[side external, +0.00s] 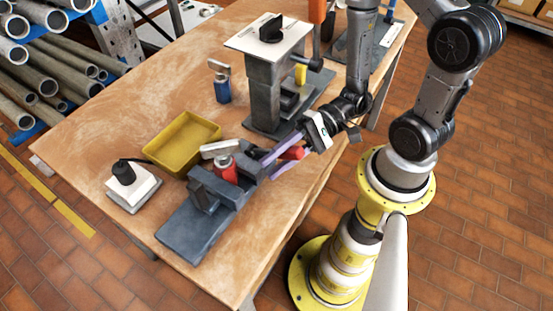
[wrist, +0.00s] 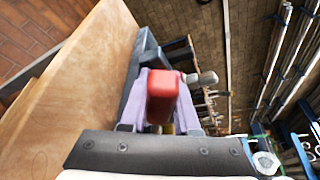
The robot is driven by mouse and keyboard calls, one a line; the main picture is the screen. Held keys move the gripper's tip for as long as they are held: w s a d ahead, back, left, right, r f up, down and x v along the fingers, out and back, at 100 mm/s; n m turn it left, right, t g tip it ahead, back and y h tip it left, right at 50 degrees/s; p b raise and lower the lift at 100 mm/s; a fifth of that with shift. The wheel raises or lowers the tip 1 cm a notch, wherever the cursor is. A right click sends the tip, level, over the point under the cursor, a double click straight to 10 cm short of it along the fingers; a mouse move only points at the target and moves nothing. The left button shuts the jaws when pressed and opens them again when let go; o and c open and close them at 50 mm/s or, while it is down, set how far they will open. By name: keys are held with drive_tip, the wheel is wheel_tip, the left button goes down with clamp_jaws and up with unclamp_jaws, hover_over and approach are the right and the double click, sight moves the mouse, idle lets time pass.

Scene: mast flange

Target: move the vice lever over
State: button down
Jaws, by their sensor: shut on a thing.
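The grey vice (side external: 187,237) lies near the front edge of the wooden table. Its lever has a red end (side external: 293,152), on the vice's right side. My gripper (side external: 271,166) has two purple fingers reaching in from the right, one on each side of the red end. In the wrist view the red lever end (wrist: 162,98) fills the space between the fingers, so my gripper is shut on it. The rest of the lever is mostly hidden. A red object with a grey top (side external: 224,169) sits at the vice jaws.
A yellow tray (side external: 183,143) and a black-knobbed white block (side external: 132,184) are left of the vice. A blue object with a grey top (side external: 221,82) stands behind. A tall grey stand (side external: 265,95) rises close to my wrist. Table surface at far left is clear.

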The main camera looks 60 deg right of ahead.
drive_tip(key=shift+r, duration=0.1)
idle(0.4)
drive_tip(key=shift+w+r+m+g+h, duration=0.4)
drive_tip(key=shift+w+r+m+g, duration=0.6)
drive_tip(key=shift+w+r+m, duration=0.55)
drive_tip(key=shift+s+f, duration=0.2)
drive_tip(key=shift+s, duration=0.05)
drive_tip(key=c, duration=0.6)
unclamp_jaws()
drive_tip(key=shift+c, duration=0.2)
drive_tip(key=f+v, duration=0.1)
drive_tip(key=v, duration=0.7)
drive_tip(key=d+f+v, duration=0.1)
drive_tip(key=f+v, duration=0.1)
drive_tip(key=v, duration=0.6)
drive_tip(key=shift+s+d+f, duration=0.2)
drive_tip(key=shift+s+d, duration=0.05)
drive_tip(key=shift+s, duration=0.05)
